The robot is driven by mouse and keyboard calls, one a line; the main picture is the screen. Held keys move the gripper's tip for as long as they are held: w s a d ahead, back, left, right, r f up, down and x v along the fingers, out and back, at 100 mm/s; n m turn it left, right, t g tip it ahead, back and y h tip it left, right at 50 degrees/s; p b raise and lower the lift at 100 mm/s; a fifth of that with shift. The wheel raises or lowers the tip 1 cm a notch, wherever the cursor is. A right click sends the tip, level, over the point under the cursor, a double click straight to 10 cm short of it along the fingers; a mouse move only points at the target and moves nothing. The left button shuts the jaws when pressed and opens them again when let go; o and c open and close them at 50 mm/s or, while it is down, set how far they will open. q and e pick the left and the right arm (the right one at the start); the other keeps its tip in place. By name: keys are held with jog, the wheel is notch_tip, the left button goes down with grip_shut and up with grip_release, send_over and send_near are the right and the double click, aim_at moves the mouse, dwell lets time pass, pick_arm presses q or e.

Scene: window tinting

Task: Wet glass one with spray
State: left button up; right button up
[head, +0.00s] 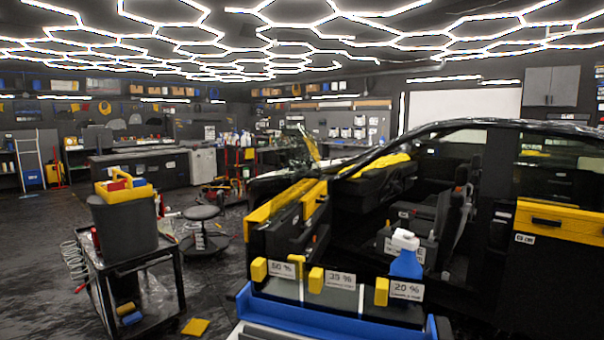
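Three dark glass panels stand in a row at a blue tray (243,300) in the lower middle of the head view. Their labels read 50 % (282,268), what looks like 35 % (340,280), and 20 % (407,290), from left to right. None is marked as glass one. A yellow block (258,270) sits beside the 50 % label, and similar blocks sit beside the other two. A blue bottle with a white top (406,262) stands upright behind the 20 % panel; I cannot tell if it has a spray trigger. Neither of my grippers is in view.
A car with an open door fills the right side, with yellow trim (560,222) on its panels. A black cart (130,262) carrying a grey bin (125,228) stands at left. A stool (203,213) stands behind it. A yellow cloth (195,327) lies on the floor.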

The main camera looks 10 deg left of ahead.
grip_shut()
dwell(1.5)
